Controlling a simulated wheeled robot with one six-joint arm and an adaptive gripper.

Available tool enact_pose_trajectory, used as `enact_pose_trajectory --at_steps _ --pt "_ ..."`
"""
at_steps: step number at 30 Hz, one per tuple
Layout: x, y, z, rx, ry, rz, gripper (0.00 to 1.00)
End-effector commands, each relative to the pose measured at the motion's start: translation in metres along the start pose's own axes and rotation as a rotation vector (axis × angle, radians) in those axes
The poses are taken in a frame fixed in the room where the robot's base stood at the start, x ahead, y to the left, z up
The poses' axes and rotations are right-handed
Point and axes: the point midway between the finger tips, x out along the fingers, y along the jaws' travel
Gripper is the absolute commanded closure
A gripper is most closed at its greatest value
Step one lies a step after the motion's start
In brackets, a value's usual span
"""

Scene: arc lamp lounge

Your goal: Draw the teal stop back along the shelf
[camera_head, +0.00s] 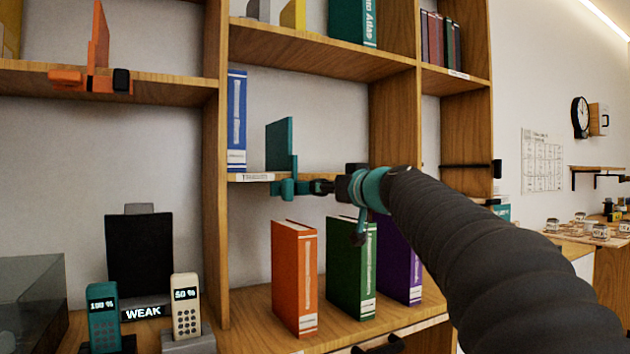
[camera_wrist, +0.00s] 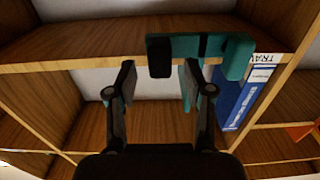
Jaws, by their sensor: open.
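The teal stop (camera_head: 280,145) is an upright plate on the middle shelf, just right of a blue book. Its teal clamp (camera_head: 285,188) sits at the shelf's front edge. In the wrist view the stop's teal bar (camera_wrist: 185,46) runs along the shelf edge with a black end piece (camera_wrist: 159,57). My gripper (camera_head: 325,187) is at the right end of the clamp. In the wrist view my gripper (camera_wrist: 158,72) is open, with the black end piece lined up between its fingertips. I cannot tell whether they touch it.
The blue book (camera_head: 236,120) stands left of the stop; shelf space to its right is clear. Orange (camera_head: 294,275), green (camera_head: 352,268) and purple (camera_head: 400,258) books stand below. An upright divider (camera_head: 394,125) is at the right. An orange stop (camera_head: 98,45) is on another shelf.

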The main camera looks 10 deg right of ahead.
Motion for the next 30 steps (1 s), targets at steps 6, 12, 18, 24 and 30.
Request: enact_pose_trajectory --at_steps 6,12,18,24,30 --pt "0.021 0.000 -0.001 -0.001 0.000 -0.001 0.48" --pt "0.025 0.000 0.000 -0.001 0.000 0.001 0.48" --pt "0.024 0.000 0.000 0.000 0.000 0.000 0.58" --pt "0.024 0.000 0.000 0.000 0.000 0.000 1.00" --pt "0.025 0.000 0.000 0.000 0.000 0.000 1.00"
